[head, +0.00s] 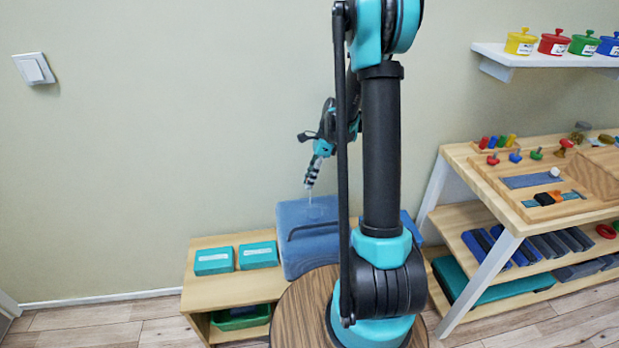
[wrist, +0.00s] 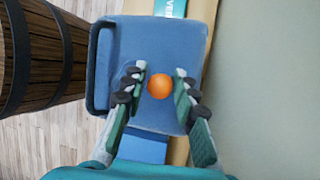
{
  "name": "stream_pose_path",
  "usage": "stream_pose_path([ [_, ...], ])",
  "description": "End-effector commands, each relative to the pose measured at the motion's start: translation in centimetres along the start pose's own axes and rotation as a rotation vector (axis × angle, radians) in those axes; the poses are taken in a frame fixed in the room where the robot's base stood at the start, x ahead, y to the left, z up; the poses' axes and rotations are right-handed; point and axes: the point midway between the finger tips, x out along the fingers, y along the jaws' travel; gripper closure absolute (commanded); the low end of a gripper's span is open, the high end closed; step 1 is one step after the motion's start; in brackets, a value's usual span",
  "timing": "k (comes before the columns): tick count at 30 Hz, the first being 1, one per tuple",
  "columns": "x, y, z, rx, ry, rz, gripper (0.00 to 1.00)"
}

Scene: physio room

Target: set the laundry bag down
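The laundry bag seems to be the blue, box-like soft item (head: 308,262) on the low wooden bench, with a dark bar-like handle on its near side. The wrist view shows the bag (wrist: 130,48) from above, its handle at the left. A round orange knob or ball (wrist: 159,86) shows over its top. My gripper (wrist: 160,72) points down, its fingers spread on either side of the orange piece, with a gap visible on each side. In the head view my gripper (head: 311,183) is above the bag's top. Whether the orange piece is fixed to the bag, I cannot tell.
The bench (head: 215,282) also holds two teal boxes (head: 234,257), with a green tray (head: 240,318) beneath. A round wooden barrel-like stand (head: 300,308) is close in front. A shelf unit (head: 500,222) with therapy items stands at the right. The wall is close behind the bench.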

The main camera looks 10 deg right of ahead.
Motion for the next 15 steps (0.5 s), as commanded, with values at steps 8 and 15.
stream_pose_path([
  [8, -0.03, 0.08, 0.02, 0.0, 0.0, 0.002, 0.56],
  [15, -0.8, 0.08, 0.02, 0.001, -0.001, 0.002, 0.56],
])
